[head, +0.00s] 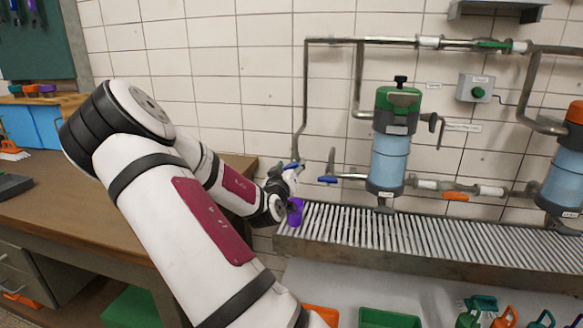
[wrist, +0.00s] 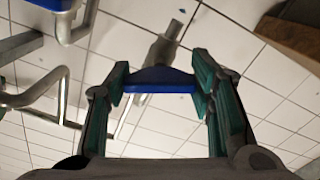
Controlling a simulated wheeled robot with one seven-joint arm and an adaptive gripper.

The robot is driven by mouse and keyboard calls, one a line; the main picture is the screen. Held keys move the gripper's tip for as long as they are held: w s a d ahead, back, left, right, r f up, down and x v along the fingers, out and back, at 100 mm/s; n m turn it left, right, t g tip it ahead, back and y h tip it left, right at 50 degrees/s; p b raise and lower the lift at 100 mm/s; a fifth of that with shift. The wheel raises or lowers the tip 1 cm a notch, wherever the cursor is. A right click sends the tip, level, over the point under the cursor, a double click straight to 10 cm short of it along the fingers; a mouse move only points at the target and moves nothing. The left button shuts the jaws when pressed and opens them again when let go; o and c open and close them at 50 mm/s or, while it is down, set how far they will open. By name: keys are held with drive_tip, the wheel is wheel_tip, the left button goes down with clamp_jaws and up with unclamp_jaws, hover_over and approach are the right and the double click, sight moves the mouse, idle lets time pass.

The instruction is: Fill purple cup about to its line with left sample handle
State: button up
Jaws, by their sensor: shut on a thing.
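My gripper (head: 288,174) is at the left end of the pipework, in front of the wall. In the wrist view its two green-padded fingers (wrist: 163,85) are shut on a blue handle (wrist: 160,78), which lies across between the fingertips on a grey valve pipe. Some blue also shows at the gripper in the head view. The purple cup (head: 295,212) is at the left end of the drain grating, just below my gripper and partly hidden by my wrist. Its line and its contents cannot be seen.
A second blue handle (head: 327,180) is on a pipe just right of my gripper. A blue filter with a green top (head: 390,150) stands over the slatted grating (head: 420,228). A wooden workbench (head: 60,205) is at left. Green and orange bins stand below.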

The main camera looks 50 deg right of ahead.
drive_tip(key=o, duration=1.2)
drive_tip(key=v, duration=1.2)
drive_tip(key=shift+f, duration=0.1)
